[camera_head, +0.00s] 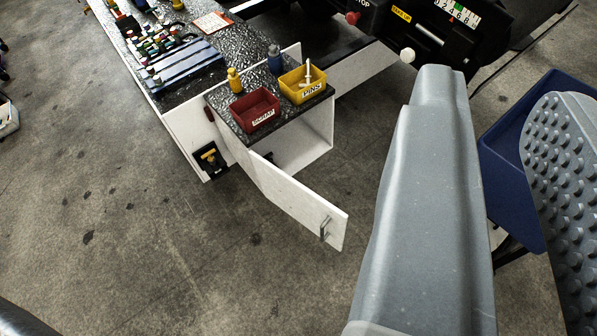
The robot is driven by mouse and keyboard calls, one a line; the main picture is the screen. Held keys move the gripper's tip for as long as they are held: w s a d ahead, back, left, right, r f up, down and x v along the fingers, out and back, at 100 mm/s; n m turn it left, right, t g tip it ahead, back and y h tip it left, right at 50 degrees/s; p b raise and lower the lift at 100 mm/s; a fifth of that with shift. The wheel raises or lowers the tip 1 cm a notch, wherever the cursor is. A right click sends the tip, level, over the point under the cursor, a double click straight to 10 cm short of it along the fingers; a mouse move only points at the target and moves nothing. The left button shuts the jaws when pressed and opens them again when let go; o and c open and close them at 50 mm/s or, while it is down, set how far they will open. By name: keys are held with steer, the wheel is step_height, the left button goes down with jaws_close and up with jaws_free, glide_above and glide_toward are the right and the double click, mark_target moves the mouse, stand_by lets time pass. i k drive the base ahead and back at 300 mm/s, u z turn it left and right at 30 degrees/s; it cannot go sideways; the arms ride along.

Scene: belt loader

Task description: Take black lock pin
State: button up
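I cannot make out a black lock pin for certain. A yellow tray (303,86) labelled PINS stands on the dark speckled bench top, with a pale T-shaped piece (308,75) upright in it. A small dark shape (269,157) shows at the open cabinet's edge, too small to identify. My gripper (505,92) is open, its two grey fingers wide apart at the right, with no object held between them. It is right of the bench, apart from the tray.
A red SCRAP tray (254,110) stands beside the yellow one. The white cabinet door (298,203) hangs open toward me. A blue bin (507,150) shows between and behind my fingers. A black machine (432,32) stands at the back.

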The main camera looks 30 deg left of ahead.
mark_target(267, 157)
steer(key=z, duration=0.55)
steer(key=k, duration=0.7)
steer(key=z, duration=0.6)
steer(key=i, duration=2.1)
steer(key=u, duration=1.3)
steer(key=i, duration=1)
steer(key=u, duration=0.7)
